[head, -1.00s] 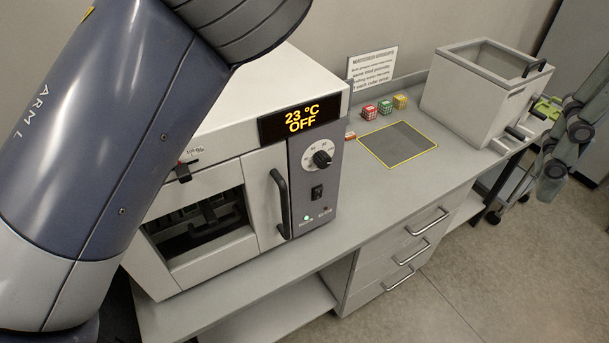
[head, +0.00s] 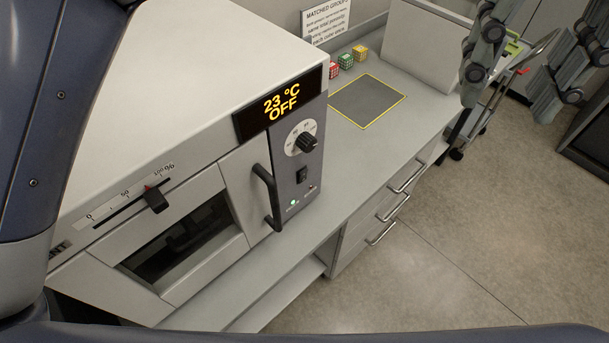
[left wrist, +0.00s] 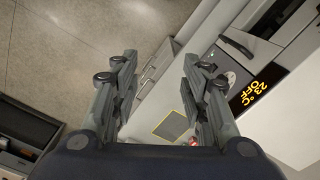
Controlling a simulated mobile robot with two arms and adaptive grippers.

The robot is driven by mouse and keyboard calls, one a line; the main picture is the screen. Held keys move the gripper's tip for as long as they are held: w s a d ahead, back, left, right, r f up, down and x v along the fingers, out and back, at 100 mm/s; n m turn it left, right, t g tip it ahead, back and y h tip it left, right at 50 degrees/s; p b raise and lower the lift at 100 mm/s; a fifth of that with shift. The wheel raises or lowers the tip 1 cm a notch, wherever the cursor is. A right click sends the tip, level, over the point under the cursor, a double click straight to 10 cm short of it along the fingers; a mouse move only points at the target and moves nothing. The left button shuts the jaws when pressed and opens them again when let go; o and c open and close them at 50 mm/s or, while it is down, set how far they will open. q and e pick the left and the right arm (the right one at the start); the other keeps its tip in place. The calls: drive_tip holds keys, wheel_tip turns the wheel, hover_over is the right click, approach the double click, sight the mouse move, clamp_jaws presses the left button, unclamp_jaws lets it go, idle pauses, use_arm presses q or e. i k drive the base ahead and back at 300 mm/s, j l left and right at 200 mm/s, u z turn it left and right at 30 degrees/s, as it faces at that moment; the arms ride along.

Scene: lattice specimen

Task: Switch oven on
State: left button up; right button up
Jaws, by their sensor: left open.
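The white oven (head: 170,60) stands on the bench at the left in the head view. Its display (head: 279,105) reads 23 °C OFF. Below it on the dark panel are a round knob (head: 307,142), a black rocker switch (head: 302,175) and a lit green lamp (head: 293,202). My left gripper (head: 507,98) is open and empty at the upper right, well to the right of the oven panel. In the left wrist view its spread fingers (left wrist: 158,60) frame drawers and floor. The oven display (left wrist: 262,88) shows at the right there, outside the fingers. My right gripper is not in view.
The oven door handle (head: 268,197) sticks out left of the panel. A slider (head: 155,199) is on the oven front. A yellow-edged grey mat (head: 367,102), several coloured cubes (head: 345,61) and a sign lie beyond. Drawer handles (head: 407,177) project from the bench.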

sight(303, 174)
drive_tip(key=k+l, duration=0.35)
drive_tip(key=l, duration=0.15)
drive_tip(key=k+l, duration=0.35)
drive_tip(key=l, duration=0.2)
